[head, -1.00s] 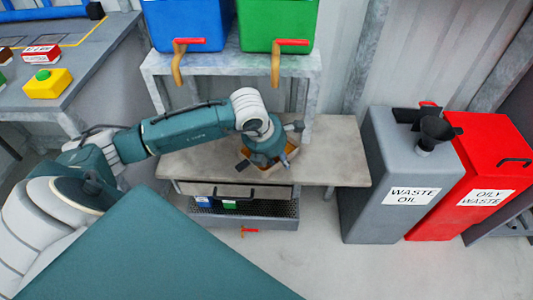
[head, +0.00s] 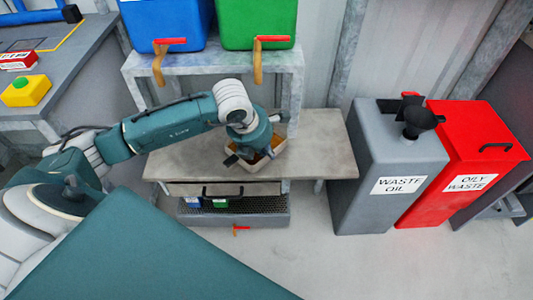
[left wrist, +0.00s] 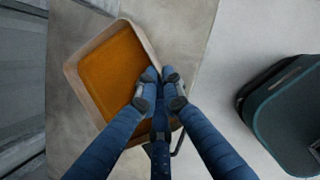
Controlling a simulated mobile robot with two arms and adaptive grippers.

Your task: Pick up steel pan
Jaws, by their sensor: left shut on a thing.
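The steel pan (left wrist: 78,84) is a shallow pan with a pale rim and an orange-brown inside, seen from above in the left wrist view. In the head view the pan (head: 273,154) is at the bench, partly hidden under my left arm. My left gripper (left wrist: 161,82) is shut on the pan's rim, with its fingers at the right-hand side of the pan. In the head view the left gripper (head: 250,154) is mostly hidden by its own wrist. I cannot tell whether the pan touches the bench. My right gripper is not in view.
The bench (head: 320,150) has free surface right of the pan. A stand with a blue container (head: 165,20) and a green container (head: 256,22) with taps is behind it. A grey waste oil bin (head: 365,210) and a red oily waste bin (head: 440,200) stand right.

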